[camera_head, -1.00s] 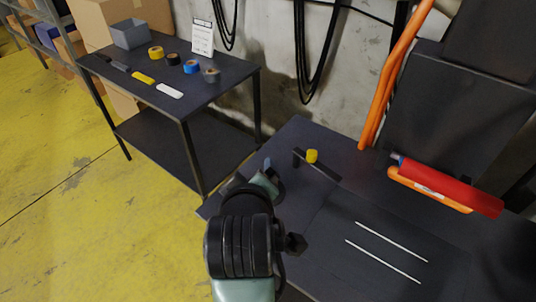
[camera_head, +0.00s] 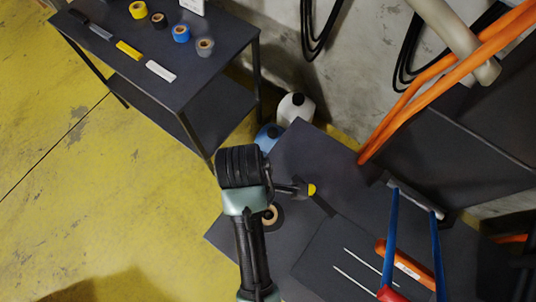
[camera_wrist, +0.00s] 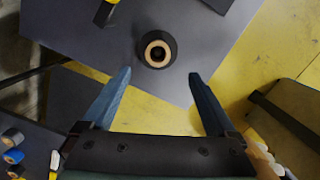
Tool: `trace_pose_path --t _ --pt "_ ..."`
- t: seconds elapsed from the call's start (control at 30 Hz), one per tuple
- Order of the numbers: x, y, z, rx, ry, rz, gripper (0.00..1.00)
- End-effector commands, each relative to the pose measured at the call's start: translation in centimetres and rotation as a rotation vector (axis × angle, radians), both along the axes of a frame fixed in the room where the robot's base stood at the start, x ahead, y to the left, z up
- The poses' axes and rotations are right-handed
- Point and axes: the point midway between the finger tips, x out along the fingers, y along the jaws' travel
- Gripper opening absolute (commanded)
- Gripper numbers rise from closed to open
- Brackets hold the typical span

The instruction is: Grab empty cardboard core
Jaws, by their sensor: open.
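A short round core (camera_wrist: 157,50) stands on the dark grey bench top, its pale tan ring around a dark hole and its outer side dark. It also shows in the head view (camera_head: 271,215), partly hidden by my arm. My gripper (camera_wrist: 159,78) is open and empty, with its blue fingers spread to either side below the core in the wrist view. The fingers do not touch the core. In the head view my wrist hides most of the gripper.
A yellow-ended tool (camera_head: 311,190) lies by the core. Two white rods (camera_head: 370,272) and an orange-handled tool (camera_head: 404,265) lie on the bench (camera_head: 300,150). A second table (camera_head: 205,50) holds several tape rolls. White and blue containers stand on the floor between them. Orange hoses hang behind.

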Motion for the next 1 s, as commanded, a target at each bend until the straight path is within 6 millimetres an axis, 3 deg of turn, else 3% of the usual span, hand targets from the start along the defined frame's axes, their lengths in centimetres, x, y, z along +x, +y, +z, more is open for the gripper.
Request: trace_pose_path --t 0.17,0.5,0.77,1.0 --pt "-0.3 -0.2 -1.2 -0.002 0.011 0.002 0.93" --pt "-0.4 -0.8 -6.9 -0.001 0.007 0.000 0.93" --pt "-0.3 -0.9 -8.4 -0.001 0.005 0.000 0.93" --pt "0.0 -1.0 -11.5 -0.001 0.006 0.001 0.93"
